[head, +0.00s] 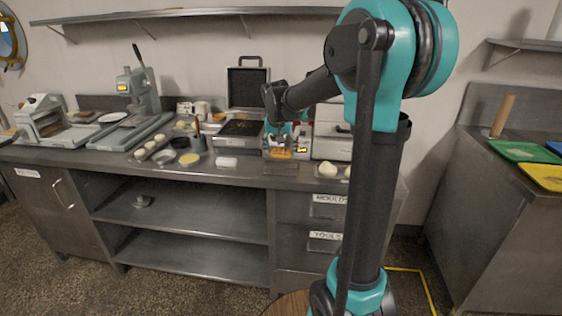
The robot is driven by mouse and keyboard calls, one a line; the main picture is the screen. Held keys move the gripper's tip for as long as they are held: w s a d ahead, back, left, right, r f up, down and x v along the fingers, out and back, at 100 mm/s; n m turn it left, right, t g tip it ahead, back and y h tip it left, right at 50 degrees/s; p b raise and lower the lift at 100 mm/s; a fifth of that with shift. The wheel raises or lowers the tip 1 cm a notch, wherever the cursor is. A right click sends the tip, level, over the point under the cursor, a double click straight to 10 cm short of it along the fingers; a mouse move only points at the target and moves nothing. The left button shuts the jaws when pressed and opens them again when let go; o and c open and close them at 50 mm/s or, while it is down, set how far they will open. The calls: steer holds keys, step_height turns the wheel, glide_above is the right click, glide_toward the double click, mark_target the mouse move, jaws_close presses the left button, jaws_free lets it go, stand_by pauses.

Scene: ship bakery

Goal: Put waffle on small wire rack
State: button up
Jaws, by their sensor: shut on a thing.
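My gripper (280,144) points down over the back right part of the steel counter, in front of the white boxes. It is shut on the waffle (281,153), a small golden-orange piece that shows just below the fingertips. The fingers are small and partly merge with what is behind them. A small wire rack (281,168) seems to lie flat at the counter's front edge, just below the waffle in the picture. I cannot tell how high the waffle is above the counter.
An open waffle iron (248,88) stands left of my gripper. A small device with a lit display (302,150) is close on the right. Pale dough (327,169) sits at the front right. A white block (226,162) and a yellow disc (189,159) lie to the left.

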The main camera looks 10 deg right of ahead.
mark_target(281, 168)
steer(key=shift+f, duration=2.45)
steer(key=shift+f, duration=0.1)
steer(key=o, duration=1.2)
steer(key=shift+c, duration=0.2)
steer(key=v, duration=1.2)
steer(key=s+d+f+n, duration=0.1)
steer(key=s+d+f, duration=0.1)
steer(key=s+f, duration=0.8)
steer(key=s+d+f+n+y, duration=0.1)
steer(key=s+d+f+n, duration=0.1)
steer(key=s+f, duration=0.9)
steer(key=s+d, duration=0.1)
steer(key=s, duration=0.3)
steer(key=shift+s+d+f+n, duration=0.15)
steer(key=shift+s+f+n, duration=0.1)
steer(key=shift+f+n, duration=0.05)
